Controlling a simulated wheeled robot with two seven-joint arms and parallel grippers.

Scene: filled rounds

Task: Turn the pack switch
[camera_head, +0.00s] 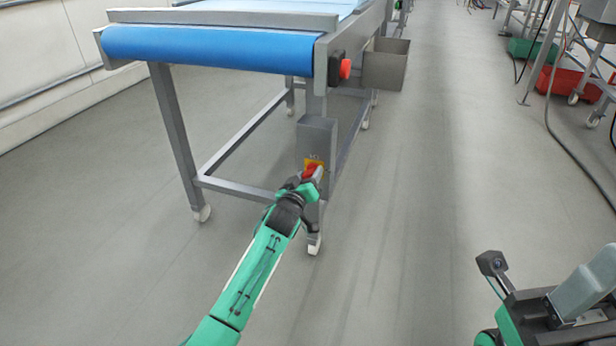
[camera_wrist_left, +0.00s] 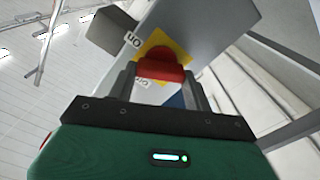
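The pack switch (camera_head: 312,168) is a red knob on a yellow plate, fixed to a grey box (camera_head: 316,138) on the conveyor's leg. In the left wrist view the red knob (camera_wrist_left: 161,70) spans the gap between the fingers, with the yellow plate and small white labels behind it. My left gripper (camera_head: 309,176) has a finger on each side of the knob, and both seem to touch it. In the head view the gripper partly hides the switch. Part of my right arm (camera_head: 540,305) shows at the lower right; its finger state is unclear.
The conveyor has a blue belt (camera_head: 210,48), grey legs and castors. A red button (camera_head: 345,68) and a grey bin (camera_head: 386,64) are on its right side. A green crate (camera_head: 530,49), a red crate (camera_head: 562,82) and a cable lie at the right. The middle floor is clear.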

